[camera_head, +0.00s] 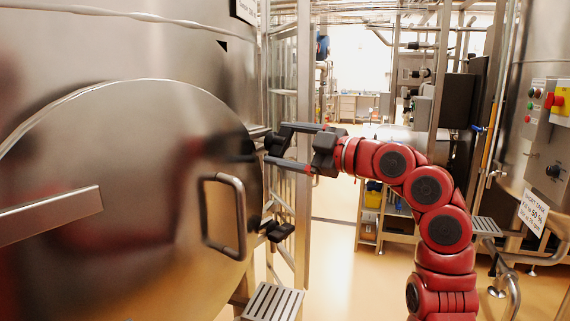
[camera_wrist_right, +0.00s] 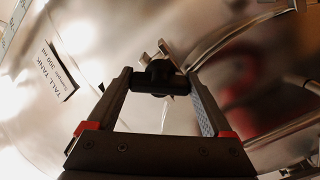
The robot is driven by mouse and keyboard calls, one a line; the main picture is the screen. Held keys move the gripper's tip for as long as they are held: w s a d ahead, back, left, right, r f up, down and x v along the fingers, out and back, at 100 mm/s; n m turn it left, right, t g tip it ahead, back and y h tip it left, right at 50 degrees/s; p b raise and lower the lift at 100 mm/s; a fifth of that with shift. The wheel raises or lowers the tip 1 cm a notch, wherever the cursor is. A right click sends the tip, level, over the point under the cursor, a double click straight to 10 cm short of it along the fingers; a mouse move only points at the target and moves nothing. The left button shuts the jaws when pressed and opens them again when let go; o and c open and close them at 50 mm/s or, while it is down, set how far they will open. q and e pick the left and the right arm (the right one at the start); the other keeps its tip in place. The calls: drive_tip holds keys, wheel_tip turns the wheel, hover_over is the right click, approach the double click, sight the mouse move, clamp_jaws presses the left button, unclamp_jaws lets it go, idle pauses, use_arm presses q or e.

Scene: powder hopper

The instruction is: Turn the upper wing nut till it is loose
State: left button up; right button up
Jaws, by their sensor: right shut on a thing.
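The upper wing nut (camera_head: 277,145) is a black knob at the right rim of the round steel hatch (camera_head: 120,130). It also shows in the right wrist view (camera_wrist_right: 158,76), between my finger ends. My right gripper (camera_head: 275,144) reaches in from the right and is shut on this nut; it also shows in the wrist view (camera_wrist_right: 160,82). The fingers partly hide the nut in the head view. The lower wing nut (camera_head: 280,231) is black and sits lower on the same rim, free of any gripper. My left gripper is not in view.
A steel loop handle (camera_head: 240,218) stands out from the hatch below my right gripper. A flat bar (camera_head: 50,215) crosses the hatch at left. A slatted step (camera_head: 270,302) is below. A steel tank with a control panel (camera_head: 540,125) stands at right. Floor between is open.

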drive_tip(key=n+b, duration=0.1)
drive_tip(key=n, duration=0.2)
drive_tip(key=shift+f+n, duration=0.1)
drive_tip(key=shift+n, duration=0.2)
drive_tip(key=n, duration=0.4)
drive_tip(key=shift+n, duration=0.4)
drive_tip(key=o, duration=1.1)
drive_tip(key=shift+o, duration=0.2)
drive_tip(key=b+v, duration=0.1)
drive_tip(key=v, duration=1.6)
drive_tip(key=shift+r, duration=0.2)
drive_tip(key=shift+d, duration=0.2)
